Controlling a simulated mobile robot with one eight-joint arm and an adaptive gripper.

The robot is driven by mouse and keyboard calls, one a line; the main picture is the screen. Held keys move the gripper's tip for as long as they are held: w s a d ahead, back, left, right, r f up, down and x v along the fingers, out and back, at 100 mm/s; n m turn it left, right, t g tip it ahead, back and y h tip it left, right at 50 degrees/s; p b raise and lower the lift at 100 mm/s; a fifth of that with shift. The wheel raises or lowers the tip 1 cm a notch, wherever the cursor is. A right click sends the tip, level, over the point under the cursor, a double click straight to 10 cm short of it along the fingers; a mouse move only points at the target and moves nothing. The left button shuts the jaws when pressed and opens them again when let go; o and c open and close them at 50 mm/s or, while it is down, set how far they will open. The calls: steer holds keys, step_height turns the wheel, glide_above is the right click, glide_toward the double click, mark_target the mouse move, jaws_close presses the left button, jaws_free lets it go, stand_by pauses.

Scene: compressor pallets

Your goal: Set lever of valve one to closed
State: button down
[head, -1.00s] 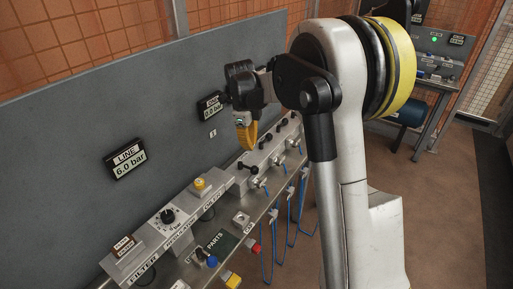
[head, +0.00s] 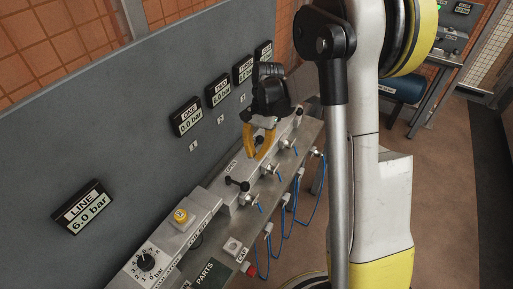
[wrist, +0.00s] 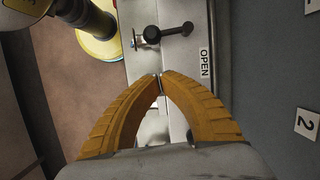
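My gripper (head: 258,152) hangs over the long grey valve block on the bench, its two yellow fingers bowed with their tips together. In the wrist view the fingertips (wrist: 158,77) meet with nothing visible between them. A black-knobbed lever (wrist: 152,34) lies just beyond the tips, beside an OPEN label (wrist: 204,63); which valve it belongs to I cannot tell for sure. In the head view a black lever (head: 237,184) stands at the near end of the block, apart from my gripper. The display marked ONE (head: 186,117) reads 0.0 bar.
The LINE display (head: 83,207) reads 6.0 bar. A regulator dial (head: 146,262) and a yellow button (head: 181,216) are at the near end. Blue hoses (head: 285,225) hang from the bench front. A grey panel (head: 110,160) stands behind, with number plate 2 (wrist: 307,124).

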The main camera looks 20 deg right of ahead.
mark_target(237, 183)
steer(key=s+a+f, duration=0.1)
steer(key=a+f+b, duration=0.1)
steer(key=f, duration=0.1)
steer(key=s+a+f+b, duration=0.1)
steer(key=f, duration=0.1)
steer(key=shift+s+a+f, duration=0.1)
steer(key=shift+s+a, duration=0.05)
steer(key=shift+s, duration=0.2)
steer(key=shift+s+a, duration=0.3)
steer(key=shift+a, duration=0.05)
steer(key=shift+s+a+f+m+b, duration=0.15)
steer(key=shift+s+a+m+b, duration=0.25)
steer(key=shift+s+m, duration=0.2)
steer(key=shift+w, duration=0.1)
